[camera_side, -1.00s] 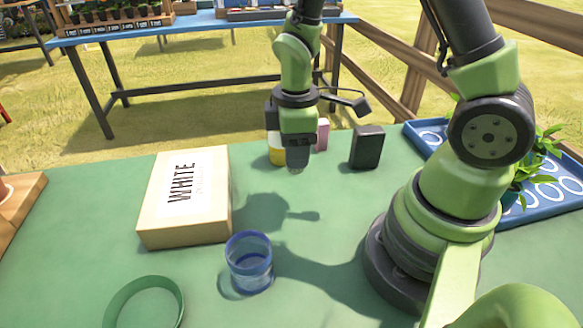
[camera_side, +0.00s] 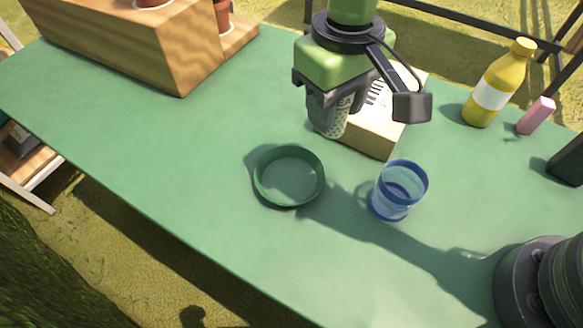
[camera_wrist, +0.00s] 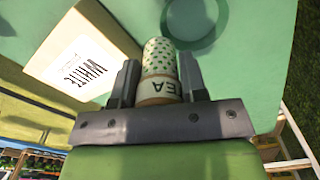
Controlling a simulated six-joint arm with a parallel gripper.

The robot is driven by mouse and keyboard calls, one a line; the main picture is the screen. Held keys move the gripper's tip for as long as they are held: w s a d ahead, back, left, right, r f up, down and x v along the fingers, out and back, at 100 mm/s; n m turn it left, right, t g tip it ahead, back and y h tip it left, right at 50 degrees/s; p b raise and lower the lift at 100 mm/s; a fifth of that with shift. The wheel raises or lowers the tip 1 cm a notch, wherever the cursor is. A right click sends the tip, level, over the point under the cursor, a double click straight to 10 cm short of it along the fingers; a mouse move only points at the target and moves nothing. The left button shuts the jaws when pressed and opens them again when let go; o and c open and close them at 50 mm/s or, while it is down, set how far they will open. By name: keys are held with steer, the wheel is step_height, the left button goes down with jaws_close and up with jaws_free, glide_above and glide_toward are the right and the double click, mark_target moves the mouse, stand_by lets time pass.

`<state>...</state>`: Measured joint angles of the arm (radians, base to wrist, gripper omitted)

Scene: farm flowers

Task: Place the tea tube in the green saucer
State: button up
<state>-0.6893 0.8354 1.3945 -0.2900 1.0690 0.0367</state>
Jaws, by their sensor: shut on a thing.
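The tea tube (camera_wrist: 160,68) is a pale cylinder with green dots and TEA lettering, held between the two fingers in the wrist view. In the side view the tube (camera_side: 341,118) shows partly, hanging below my gripper (camera_side: 328,120). My gripper (camera_wrist: 158,82) is shut on it. The green saucer (camera_side: 289,177) is a round dish with a raised rim on the green table, apart from the tube, nearer the side camera and a little left of it. The saucer's rim (camera_wrist: 220,38) also shows beyond the tube in the wrist view.
A white-labelled box (camera_side: 372,132) stands behind and right of my gripper. A blue glass (camera_side: 399,190) stands right of the saucer. A yellow bottle (camera_side: 493,86) and a pink block (camera_side: 536,116) are at the right. A wooden planter (camera_side: 150,40) is at the back left.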

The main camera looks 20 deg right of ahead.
steer(key=s+a, duration=0.1)
steer(key=a, duration=0.2)
glide_toward(305, 187)
steer(key=shift+m, duration=0.3)
steer(key=shift+f, duration=2.05)
steer(key=shift+f, duration=0.3)
steer(key=o, duration=0.9)
step_height(305, 187, up, 13)
steer(key=shift+f, duration=0.15)
